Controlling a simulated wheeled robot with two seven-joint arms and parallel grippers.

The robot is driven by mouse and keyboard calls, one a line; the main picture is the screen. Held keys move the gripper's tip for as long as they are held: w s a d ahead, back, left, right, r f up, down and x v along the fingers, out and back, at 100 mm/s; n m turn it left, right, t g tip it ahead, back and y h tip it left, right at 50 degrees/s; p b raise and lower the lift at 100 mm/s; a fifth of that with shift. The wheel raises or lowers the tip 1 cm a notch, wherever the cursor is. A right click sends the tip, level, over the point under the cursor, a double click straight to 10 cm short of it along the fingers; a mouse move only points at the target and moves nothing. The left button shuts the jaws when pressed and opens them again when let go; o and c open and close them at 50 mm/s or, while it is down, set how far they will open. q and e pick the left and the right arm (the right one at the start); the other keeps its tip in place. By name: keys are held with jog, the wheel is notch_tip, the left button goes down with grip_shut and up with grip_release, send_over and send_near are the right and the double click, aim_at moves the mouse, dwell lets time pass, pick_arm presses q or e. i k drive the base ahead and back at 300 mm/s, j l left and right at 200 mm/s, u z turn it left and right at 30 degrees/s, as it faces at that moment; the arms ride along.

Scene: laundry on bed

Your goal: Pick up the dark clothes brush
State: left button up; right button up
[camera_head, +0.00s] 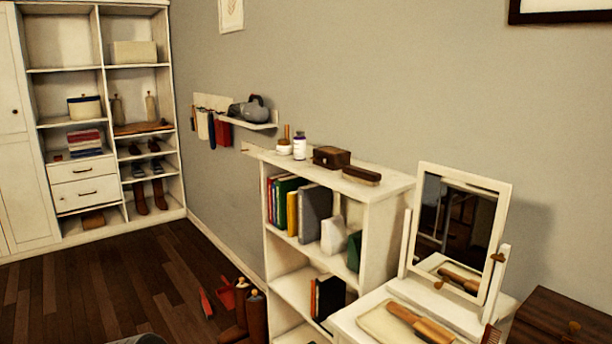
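A dark brown brush (361,175), which looks like the dark clothes brush, lies on the top of the white bookshelf (392,182), near its right end. Its dark back faces up, and a paler edge shows below it. A small dark brown box (331,157) sits just to its left with a narrow gap. Neither of my grippers is in view.
White bottles (300,146) stand further left on the bookshelf top. A white vanity with a tilted mirror (458,235) stands at the right, holding a wooden-handled brush (420,322). Boots (257,316) stand on the floor. Open wooden floor (120,290) lies at the left.

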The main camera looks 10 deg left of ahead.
aim_at(362, 176)
jog(key=i+j+u, duration=0.1)
jog(key=i+j, duration=0.2)
jog(key=j, duration=0.25)
jog(key=i+j+u, duration=0.15)
jog(key=i+j, duration=0.15)
jog(key=j, duration=0.25)
jog(key=i+j+u, duration=0.1)
jog(key=i+j, duration=0.25)
jog(key=j, duration=0.15)
